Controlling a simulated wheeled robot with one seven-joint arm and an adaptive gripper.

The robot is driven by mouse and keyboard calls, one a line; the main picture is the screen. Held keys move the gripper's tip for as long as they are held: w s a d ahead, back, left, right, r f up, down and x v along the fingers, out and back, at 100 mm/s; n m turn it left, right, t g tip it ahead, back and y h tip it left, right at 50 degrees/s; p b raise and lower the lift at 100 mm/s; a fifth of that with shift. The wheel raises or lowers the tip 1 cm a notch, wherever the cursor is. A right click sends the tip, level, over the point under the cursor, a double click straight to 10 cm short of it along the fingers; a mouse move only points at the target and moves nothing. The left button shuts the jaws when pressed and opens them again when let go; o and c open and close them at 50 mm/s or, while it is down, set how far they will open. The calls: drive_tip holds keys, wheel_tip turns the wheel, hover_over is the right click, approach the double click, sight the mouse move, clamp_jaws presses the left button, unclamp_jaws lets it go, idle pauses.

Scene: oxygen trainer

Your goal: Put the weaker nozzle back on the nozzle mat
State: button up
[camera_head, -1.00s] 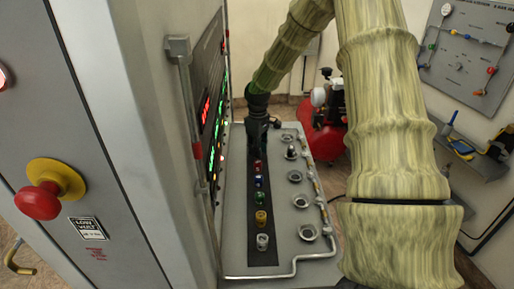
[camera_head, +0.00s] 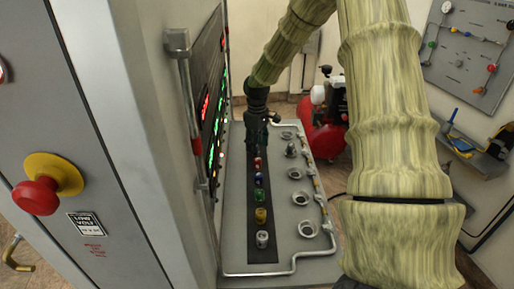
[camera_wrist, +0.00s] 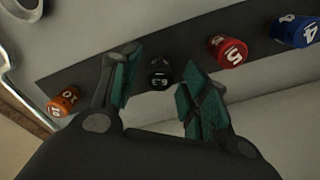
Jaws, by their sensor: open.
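The nozzle mat is a dark strip (camera_head: 256,261) along the grey bench, also seen in the wrist view (camera_wrist: 82,77). On it stand a red nozzle (camera_wrist: 228,51) marked 5, a blue nozzle (camera_wrist: 295,31) marked 4, a black nozzle (camera_wrist: 160,72) and an orange nozzle (camera_wrist: 66,100) that appears marked 10. In the head view, green (camera_head: 259,195), yellow (camera_head: 260,215) and silver (camera_head: 262,239) nozzles stand nearer. My gripper (camera_wrist: 157,82) is open and holds nothing; the black nozzle shows between its fingers. I cannot tell which nozzle is the weaker.
Round metal cups (camera_head: 308,229) line the bench's right side, one with something upright in it (camera_head: 291,149). A metal rail (camera_head: 297,263) edges the bench. A cabinet with a lit panel (camera_head: 208,112) stands close on the left. A red compressor tank (camera_head: 324,140) is behind.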

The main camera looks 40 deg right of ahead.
wheel_tip(320, 180, up, 10)
drive_tip(key=b, duration=0.3)
drive_tip(key=shift+r, duration=0.2)
drive_tip(key=shift+f, duration=0.1)
idle(0.4)
